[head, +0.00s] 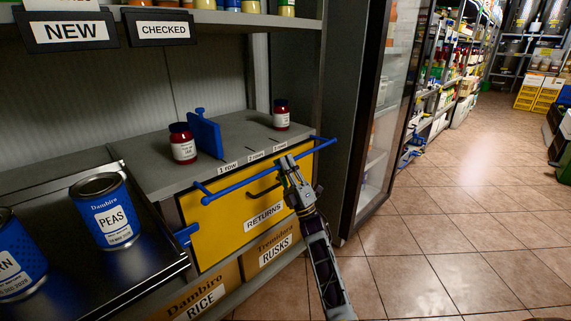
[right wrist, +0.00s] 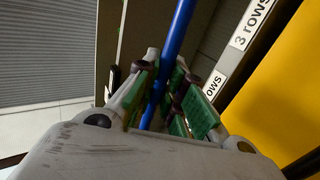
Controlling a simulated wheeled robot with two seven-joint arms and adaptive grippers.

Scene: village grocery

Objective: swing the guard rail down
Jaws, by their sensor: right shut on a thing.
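The blue guard rail (head: 238,184) runs across the front of the grey shelf, at the level of the top of the yellow RETURNS front (head: 218,228). Its right end sticks out past the shelf corner. My right gripper (head: 287,166) is shut on the rail, right of its middle. In the right wrist view the rail (right wrist: 180,30) passes between the green finger pads of my right gripper (right wrist: 164,88). A blue bracket (head: 185,235) sits at the left edge of the yellow front. My left gripper is not in view.
Two red jars (head: 183,145) (head: 281,115) stand on the grey shelf with a blue divider (head: 205,134) between them. A black handle (head: 262,190) is on the yellow front. Blue cans (head: 104,211) stand at left. The tiled floor (head: 430,245) is clear at right.

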